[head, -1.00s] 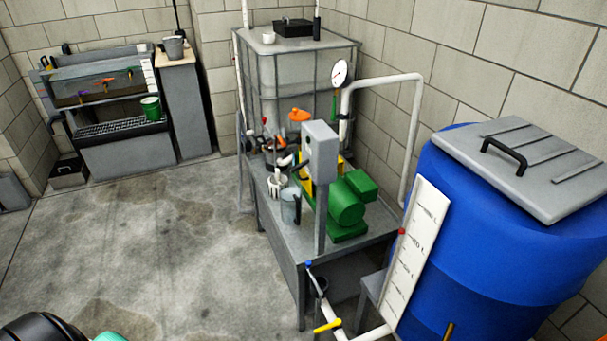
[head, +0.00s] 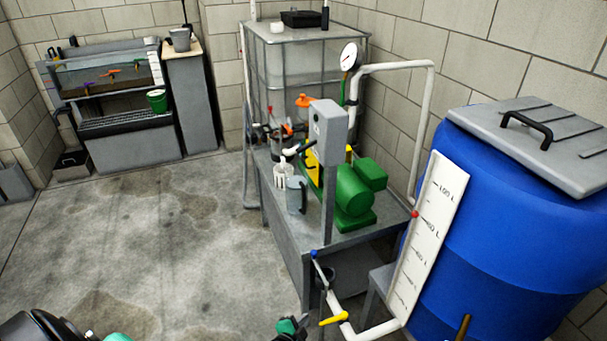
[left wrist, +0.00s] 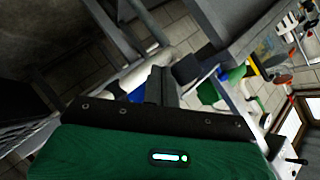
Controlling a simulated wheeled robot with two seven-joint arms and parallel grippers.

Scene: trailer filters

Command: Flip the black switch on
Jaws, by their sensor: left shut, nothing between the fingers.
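A grey switch box (head: 328,125) stands on a grey post at the front edge of the metal pump bench. My left gripper (head: 303,322) shows dark and green at the bottom edge of the head view, low in front of the bench and well below the box. In the left wrist view its dark fingers (left wrist: 163,86) are together with nothing between them. My right gripper is not in view.
The green pump (head: 352,190), a grey-blue jug (head: 296,193) and a white holder crowd the bench. A white pipe with a yellow-handled valve (head: 333,319) runs low by the blue barrel (head: 480,235). The concrete floor at left is open.

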